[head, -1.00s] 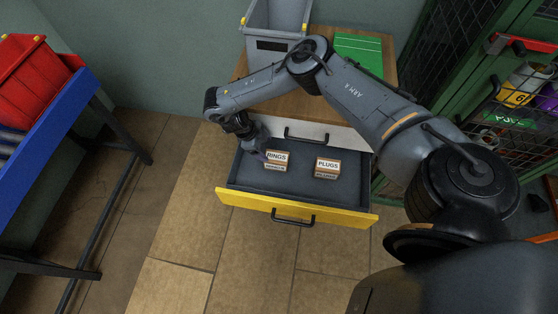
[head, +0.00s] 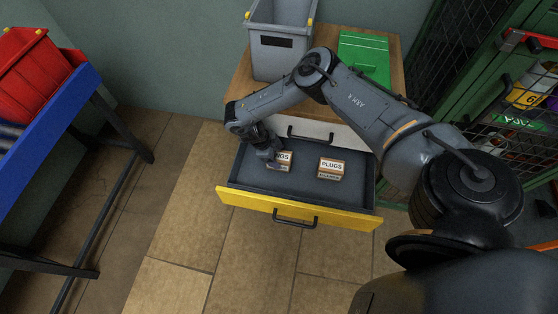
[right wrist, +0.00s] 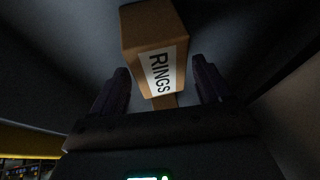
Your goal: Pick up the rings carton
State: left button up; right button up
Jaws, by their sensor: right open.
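The rings carton (head: 285,160) is a small brown box with a white label in the open drawer, left of the plugs carton (head: 331,169). My right gripper (head: 269,156) is at its left side in the head view and hides part of its label. In the right wrist view the rings carton (right wrist: 154,50) lies just ahead of the open right gripper (right wrist: 162,88). Its near end reaches between the two fingertips, with a gap on each side. My left gripper is not in view.
The yellow-fronted drawer (head: 250,201) stands open, its grey floor mostly clear. A grey bin (head: 277,62) and a green case (head: 364,57) stand on the wooden cabinet top. A blue bench (head: 50,105) with a red crate (head: 32,67) is at left, a green cage (head: 470,75) at right.

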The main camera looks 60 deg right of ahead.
jog(key=shift+f, duration=0.25)
dwell(0.5)
jog(key=c, duration=0.9)
jog(key=shift+c, duration=0.5)
jog(key=shift+r, duration=0.15)
